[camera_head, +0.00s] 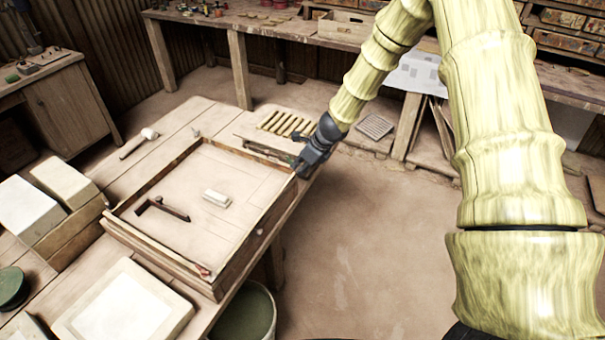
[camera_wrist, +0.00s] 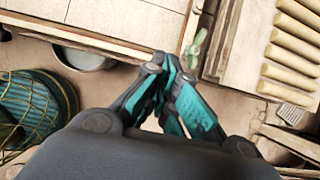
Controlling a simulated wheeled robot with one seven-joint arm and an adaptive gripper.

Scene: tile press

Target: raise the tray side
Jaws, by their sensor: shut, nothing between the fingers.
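The wooden tray (camera_head: 244,250) lies on the worktable, a wide shallow box with low sides around a pale floor. Its right side faces the open floor. My gripper (camera_head: 303,172) is at the tray's far right corner, pointing down and left, with its fingers close together and empty. In the wrist view my gripper (camera_wrist: 173,68) is shut just off a wooden edge that looks like the tray's side (camera_wrist: 90,42). Whether the fingertips touch that edge cannot be told.
A dark bracket-like tool (camera_head: 160,209) and a white block (camera_head: 216,198) lie in the tray. A mallet (camera_head: 139,143) and a slatted rack (camera_head: 285,123) are on the table behind. A bucket (camera_head: 246,313) stands below the near edge. The floor at right is clear.

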